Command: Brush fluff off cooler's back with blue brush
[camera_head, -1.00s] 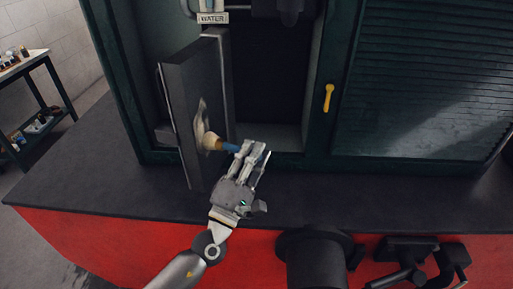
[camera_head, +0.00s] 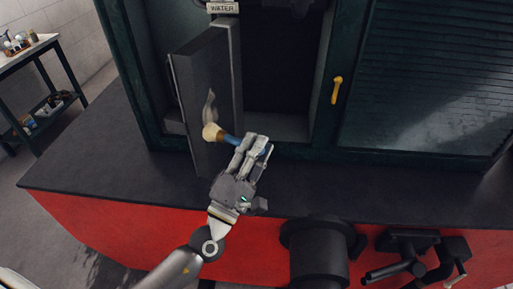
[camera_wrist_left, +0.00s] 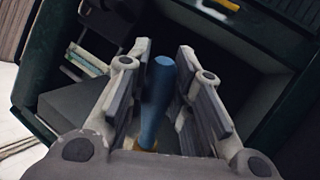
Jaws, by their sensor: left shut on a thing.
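My left gripper (camera_head: 254,150) is shut on the blue brush (camera_head: 231,140), holding it by its blue handle. The brush's pale bristle head (camera_head: 211,132) points left, at the dark face of the upright cooler panel (camera_head: 222,75). A pale patch of fluff (camera_head: 210,106) shows on that panel just above the bristles. In the left wrist view the blue handle (camera_wrist_left: 157,92) lies between the two fingers (camera_wrist_left: 160,85); the bristles are hidden there. My right gripper is not in view.
The panel stands in an open dark green cabinet (camera_head: 365,60) with a yellow handle (camera_head: 337,90). A dark ledge (camera_head: 110,160) with a red front (camera_head: 120,229) runs below. A black cylinder (camera_head: 318,250) stands in front. A side table (camera_head: 30,52) is at far left.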

